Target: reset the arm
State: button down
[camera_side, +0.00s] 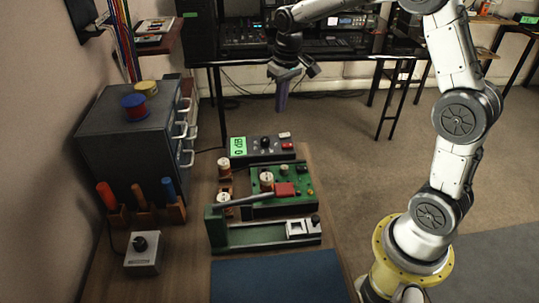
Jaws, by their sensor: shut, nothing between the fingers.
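My gripper (282,106) points down in the upper middle of the side view. Its fingers are together and hold nothing. It hangs in the air, apart from everything, and appears beyond the far end of the workbench (312,172). My arm rises from its base at the right and arches over at the top. On the bench a dark meter box (262,148) has a lit green display reading about 0 dB and a black knob. A green board (288,203) with copper coils and a red block is nearer. A small grey box (142,252) with a black knob stands at front left.
A green-based device with a long grey lever (265,235) sits before the board. A blue mat (277,277) lies clear at the front. A grey drawer cabinet (138,135) with spools on top and a screwdriver rack (145,214) stand left. A desk with equipment is behind.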

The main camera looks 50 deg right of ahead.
jog(key=s+a+r+n+t, duration=0.1)
jog(key=s+a+r+t, duration=0.15)
jog(key=s+r, duration=0.4)
jog(key=s+a+r+t, duration=0.1)
jog(key=s+a+r, duration=0.3)
jog(key=s+r, duration=0.25)
jog(key=s+a+f, duration=0.1)
jog(key=s+f, duration=0.2)
jog(key=s, duration=0.3)
jog(key=s+a+f+n, duration=0.1)
jog(key=s+f, duration=0.2)
jog(key=s, duration=0.4)
jog(key=shift+s+a+t, duration=0.2)
jog(key=shift+s+t, duration=0.1)
jog(key=shift+t, duration=0.05)
jog(key=shift+n, duration=0.3)
